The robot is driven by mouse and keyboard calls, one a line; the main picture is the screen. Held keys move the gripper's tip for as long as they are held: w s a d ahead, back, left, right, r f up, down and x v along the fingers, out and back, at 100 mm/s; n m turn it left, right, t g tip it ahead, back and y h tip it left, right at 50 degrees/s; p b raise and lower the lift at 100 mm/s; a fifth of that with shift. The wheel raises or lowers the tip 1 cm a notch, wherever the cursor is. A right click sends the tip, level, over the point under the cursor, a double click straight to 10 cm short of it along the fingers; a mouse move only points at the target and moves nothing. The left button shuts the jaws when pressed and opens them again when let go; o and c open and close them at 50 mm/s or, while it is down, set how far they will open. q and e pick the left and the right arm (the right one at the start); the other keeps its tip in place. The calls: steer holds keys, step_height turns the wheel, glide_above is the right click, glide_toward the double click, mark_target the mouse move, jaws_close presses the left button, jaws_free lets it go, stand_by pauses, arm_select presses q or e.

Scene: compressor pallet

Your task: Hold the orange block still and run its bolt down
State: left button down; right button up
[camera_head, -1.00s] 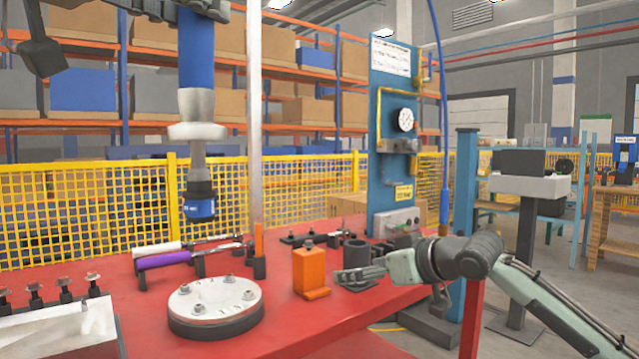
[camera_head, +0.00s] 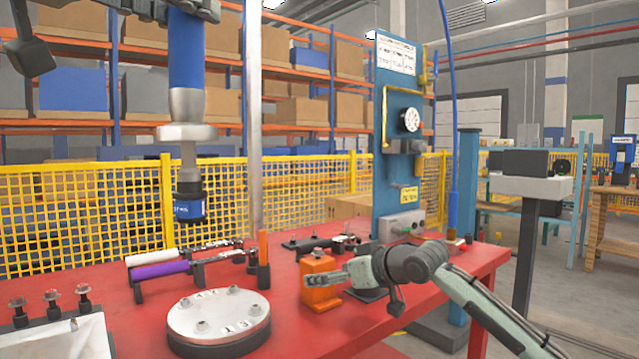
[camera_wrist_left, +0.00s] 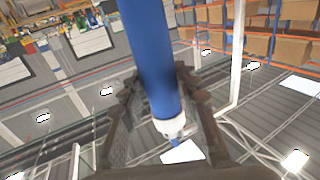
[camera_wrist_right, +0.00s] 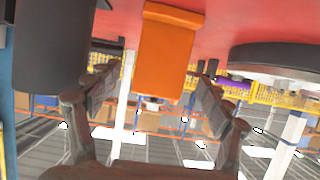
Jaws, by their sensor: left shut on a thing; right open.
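The orange block (camera_head: 319,294) stands upright on the red table, with a bolt (camera_head: 318,253) on its top. My right gripper (camera_head: 343,275) is open at the block, its fingers overlapping the block's right side in the head view. In the right wrist view the orange block (camera_wrist_right: 165,50) shows between and beyond the spread fingers (camera_wrist_right: 155,90); I cannot tell whether they touch it. My left gripper (camera_head: 185,8) is shut on a blue driver tool (camera_head: 186,55), which also shows in the left wrist view (camera_wrist_left: 150,60). The tool hangs upright, left of the block, its lower end (camera_head: 189,204) above the table.
A round flanged disc (camera_head: 218,312) lies left of the block. Purple-handled (camera_head: 160,271) and white-handled (camera_head: 152,257) tools rest on a rack behind it. Dark fixtures (camera_head: 315,243) and a blue gauge panel (camera_head: 395,150) stand behind the block. A tray (camera_head: 70,340) is front left.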

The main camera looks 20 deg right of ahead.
arm_select(q)
steer(key=shift+r, duration=0.15)
arm_select(e)
steer(key=shift+x, duration=2.35)
steer(key=c, duration=1.6)
steer(key=shift+o, duration=0.2)
